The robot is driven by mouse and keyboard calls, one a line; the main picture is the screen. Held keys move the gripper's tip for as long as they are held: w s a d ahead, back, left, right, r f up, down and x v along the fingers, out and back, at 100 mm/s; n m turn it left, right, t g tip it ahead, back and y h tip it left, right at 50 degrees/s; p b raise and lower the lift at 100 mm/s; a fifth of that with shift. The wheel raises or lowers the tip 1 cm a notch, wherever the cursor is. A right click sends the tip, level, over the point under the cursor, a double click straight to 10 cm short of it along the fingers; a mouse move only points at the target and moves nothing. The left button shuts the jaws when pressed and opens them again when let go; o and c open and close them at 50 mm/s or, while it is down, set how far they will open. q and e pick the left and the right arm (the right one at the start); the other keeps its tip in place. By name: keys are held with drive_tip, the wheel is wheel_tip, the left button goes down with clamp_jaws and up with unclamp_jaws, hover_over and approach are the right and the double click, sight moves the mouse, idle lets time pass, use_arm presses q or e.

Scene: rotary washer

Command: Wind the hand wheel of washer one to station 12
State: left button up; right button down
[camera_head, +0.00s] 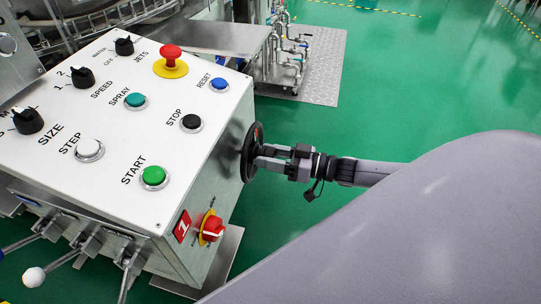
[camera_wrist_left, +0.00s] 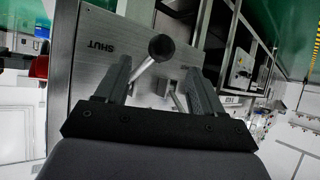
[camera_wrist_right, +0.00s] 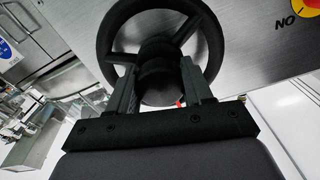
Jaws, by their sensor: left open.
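The hand wheel (camera_head: 250,152) is a black wheel on the right side of the washer console marked 1. It also shows from close up in the right wrist view (camera_wrist_right: 104,38), with spokes and a dark knob (camera_wrist_right: 160,75) in front of its middle. My right gripper (camera_head: 268,157) has its fingers on either side of that knob (camera_wrist_right: 158,78) and looks shut on it. My left gripper (camera_wrist_left: 162,78) is open, with a lever with a dark ball (camera_wrist_left: 161,47) showing between its fingers, near a panel marked SHUT; it is not seen in the head view. No station number is readable.
The sloped white console top (camera_head: 105,130) carries buttons, selector knobs and a red emergency stop (camera_head: 171,57). A red and yellow switch (camera_head: 212,229) sits on the console side below the wheel. Levers stick out at lower left. Pipes (camera_head: 290,45) stand behind; green floor is clear at right.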

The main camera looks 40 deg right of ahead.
drive_tip(key=shift+n, duration=0.3)
drive_tip(key=n, duration=0.3)
drive_tip(key=shift+n+p, duration=0.3)
drive_tip(key=shift+p, duration=0.05)
drive_tip(key=n, duration=0.2)
drive_tip(key=shift+n, duration=0.4)
drive_tip(key=n, duration=0.2)
drive_tip(key=shift+d+f+n, duration=0.1)
drive_tip(key=shift+n, duration=0.2)
drive_tip(key=n, duration=0.3)
drive_tip(key=shift+n, duration=1.5)
use_arm(q)
drive_tip(key=shift+s+f+b, duration=0.1)
drive_tip(key=shift+f+b, duration=0.05)
drive_tip(key=shift+b, duration=0.2)
use_arm(e)
drive_tip(key=shift+n, duration=1.2)
